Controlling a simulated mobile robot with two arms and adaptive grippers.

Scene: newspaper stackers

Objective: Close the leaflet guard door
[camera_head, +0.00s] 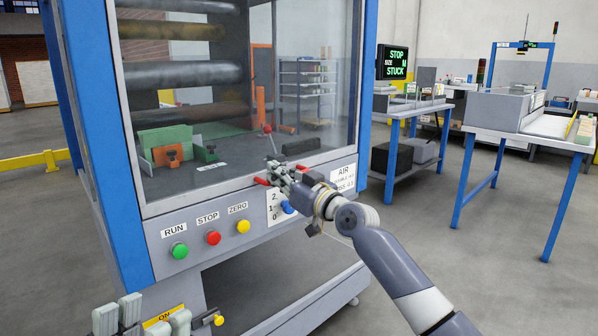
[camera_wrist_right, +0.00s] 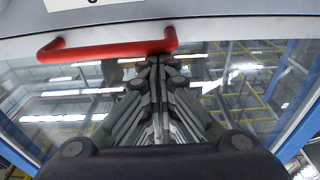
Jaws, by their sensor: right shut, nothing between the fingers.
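The guard door (camera_head: 225,75) is a clear pane in a grey frame on the front of the blue-posted machine. It hangs down over the opening; I cannot tell whether a small gap is left. Its red bar handle (camera_head: 262,181) is on the lower rail, partly hidden by my right gripper (camera_head: 279,172). In the right wrist view the handle (camera_wrist_right: 95,50) runs across the top and the pane lies below it. My right gripper (camera_wrist_right: 158,62) is shut, its tips at the handle's right part, apparently touching it.
Below the door are green RUN (camera_head: 179,250), red STOP (camera_head: 213,237) and yellow ZERO (camera_head: 243,226) buttons and a dial panel (camera_head: 277,211). A screen (camera_head: 396,62) reads STOP, SIZE, STUCK. Blue-legged tables (camera_head: 475,180) stand at the right, with open floor between.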

